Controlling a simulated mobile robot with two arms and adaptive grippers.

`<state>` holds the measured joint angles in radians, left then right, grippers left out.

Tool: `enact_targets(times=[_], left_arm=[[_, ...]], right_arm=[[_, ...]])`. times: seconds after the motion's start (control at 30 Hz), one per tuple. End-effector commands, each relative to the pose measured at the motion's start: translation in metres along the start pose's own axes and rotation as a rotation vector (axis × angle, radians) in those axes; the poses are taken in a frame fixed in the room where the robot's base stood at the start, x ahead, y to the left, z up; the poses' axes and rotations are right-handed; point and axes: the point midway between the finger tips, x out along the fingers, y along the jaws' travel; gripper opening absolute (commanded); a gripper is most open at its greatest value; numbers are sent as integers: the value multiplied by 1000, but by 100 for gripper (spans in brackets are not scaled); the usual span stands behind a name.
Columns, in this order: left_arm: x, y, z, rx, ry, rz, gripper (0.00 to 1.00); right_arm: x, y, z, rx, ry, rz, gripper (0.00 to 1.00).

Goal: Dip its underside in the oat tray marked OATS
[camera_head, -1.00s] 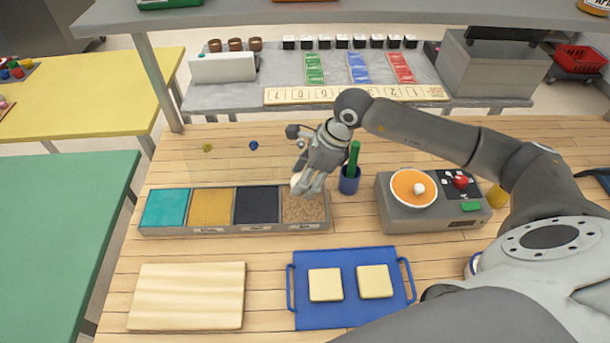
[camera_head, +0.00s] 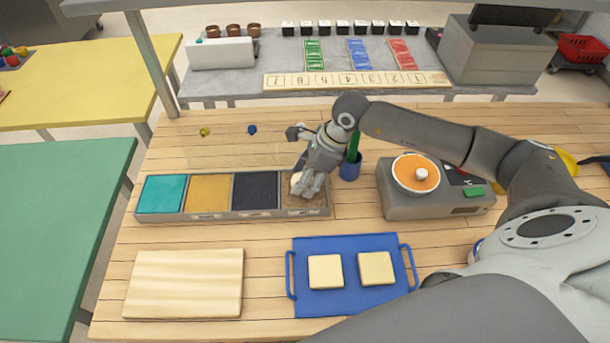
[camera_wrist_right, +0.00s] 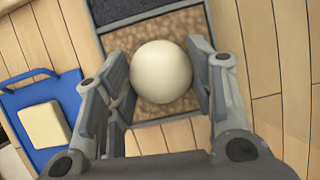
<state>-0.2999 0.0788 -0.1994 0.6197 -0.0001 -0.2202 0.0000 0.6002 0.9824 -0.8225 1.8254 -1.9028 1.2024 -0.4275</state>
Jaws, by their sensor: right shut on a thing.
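My right gripper (camera_head: 306,190) reaches down over the rightmost compartment of the topping tray (camera_head: 235,214), which holds brown oat-like flakes (camera_wrist_right: 167,22). It is shut on a smooth, pale dough ball (camera_wrist_right: 161,71), gripped at both sides by the fingers. The ball's edge also shows in the head view (camera_head: 296,179). Its underside is hidden, and I cannot tell whether it touches the flakes. The labels on the tray's front are too small to read. My left gripper is out of view.
Teal, gold and black compartments lie left of the flakes. A blue cup (camera_head: 350,171) and a grey machine with an orange dish (camera_head: 416,172) stand to the right. In front are a wooden board (camera_head: 184,284) and a blue tray (camera_head: 350,302) with two pale squares.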

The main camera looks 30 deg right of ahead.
Motion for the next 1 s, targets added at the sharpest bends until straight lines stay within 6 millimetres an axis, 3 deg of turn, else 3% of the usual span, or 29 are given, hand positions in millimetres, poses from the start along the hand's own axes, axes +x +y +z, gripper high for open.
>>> enact_targets(times=[1.0], left_arm=[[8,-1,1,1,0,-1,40]], right_arm=[[8,0,-3,0,0,0,25]])
